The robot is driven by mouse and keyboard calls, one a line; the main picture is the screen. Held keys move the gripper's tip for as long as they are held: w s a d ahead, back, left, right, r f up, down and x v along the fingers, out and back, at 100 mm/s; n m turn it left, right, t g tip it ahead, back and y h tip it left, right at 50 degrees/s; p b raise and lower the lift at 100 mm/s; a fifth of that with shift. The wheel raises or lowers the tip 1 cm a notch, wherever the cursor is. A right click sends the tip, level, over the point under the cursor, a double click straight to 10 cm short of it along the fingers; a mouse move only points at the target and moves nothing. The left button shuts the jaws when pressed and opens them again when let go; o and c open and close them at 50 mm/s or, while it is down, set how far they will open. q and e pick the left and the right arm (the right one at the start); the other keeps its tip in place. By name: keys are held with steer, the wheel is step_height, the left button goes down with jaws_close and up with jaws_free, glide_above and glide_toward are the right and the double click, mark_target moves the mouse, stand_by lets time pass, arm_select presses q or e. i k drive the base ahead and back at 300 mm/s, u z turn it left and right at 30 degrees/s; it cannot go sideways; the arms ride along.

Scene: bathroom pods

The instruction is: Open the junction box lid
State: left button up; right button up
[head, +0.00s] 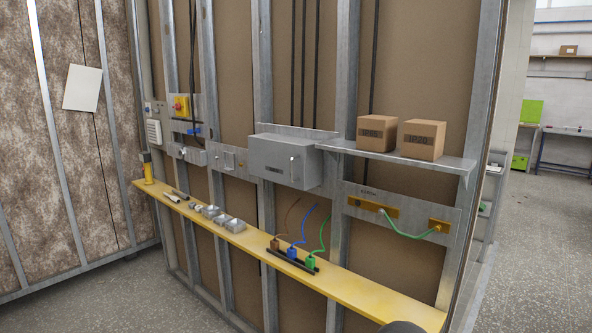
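The grey junction box (262,158) is mounted on the metal-stud wall near the middle of the head view, just left of the shelf. Its lid looks shut, with a small dark label and a pale handle or latch (292,167) on the front. The inside of the box is hidden. Neither of my grippers can be made out. Only a dark rounded shape (401,327) shows at the bottom edge, and I cannot tell what it is.
A metal shelf (455,163) right of the box holds two cardboard boxes (424,140). A yellow ledge (345,289) below carries small grey boxes (235,225) and brown, blue and green connectors (292,252) with wires. A green cable (408,235) hangs under the shelf. Floor at left is clear.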

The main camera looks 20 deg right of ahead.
mark_target(295, 163)
steer(key=z, duration=0.05)
steer(key=i, duration=0.9)
steer(key=u, duration=0.1)
